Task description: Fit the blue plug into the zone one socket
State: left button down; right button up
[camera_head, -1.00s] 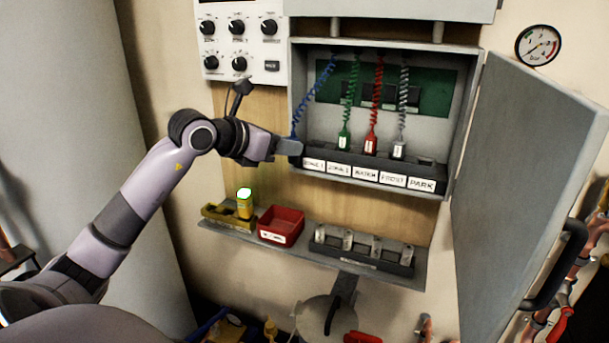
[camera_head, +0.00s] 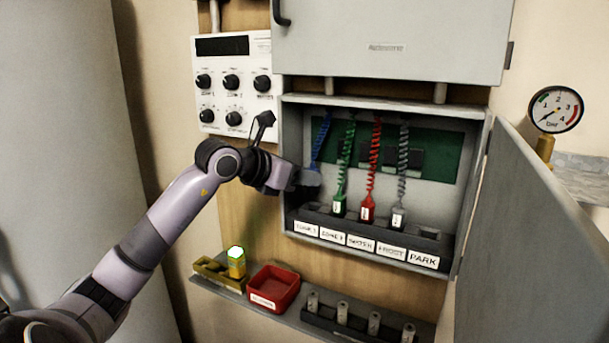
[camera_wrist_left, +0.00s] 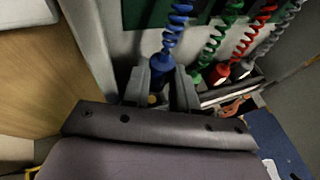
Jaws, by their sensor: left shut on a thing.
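My left gripper (camera_head: 308,180) is at the left end of the open cabinet, above the socket strip (camera_head: 340,222). It is shut on the blue plug, whose blue coiled cord (camera_head: 320,140) rises from it. In the left wrist view the blue plug (camera_wrist_left: 162,66) stands between the two fingers of my left gripper (camera_wrist_left: 162,92). Its lower end is largely hidden by the gripper. The socket there is hard to make out. My right gripper is not in view.
Green (camera_head: 339,206), red (camera_head: 367,212) and grey (camera_head: 398,216) plugs stand in the strip to the right. The cabinet door (camera_head: 535,230) hangs open at right. Below are a red tray (camera_head: 275,288) and a yellow holder (camera_head: 215,270) with a green-lit piece (camera_head: 236,258).

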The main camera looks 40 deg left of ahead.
aim_at(303, 209)
pick_arm(q)
jog(key=shift+f+b, duration=0.55)
jog(key=shift+f, duration=0.65)
jog(key=shift+f+b, duration=0.2)
jog(key=shift+b, duration=0.45)
jog(key=shift+f+b, duration=0.95)
jog(key=shift+f, duration=0.05)
jog(key=c, duration=0.8)
grip_release()
jog(key=shift+r, duration=0.1)
jog(key=shift+a+r, duration=0.1)
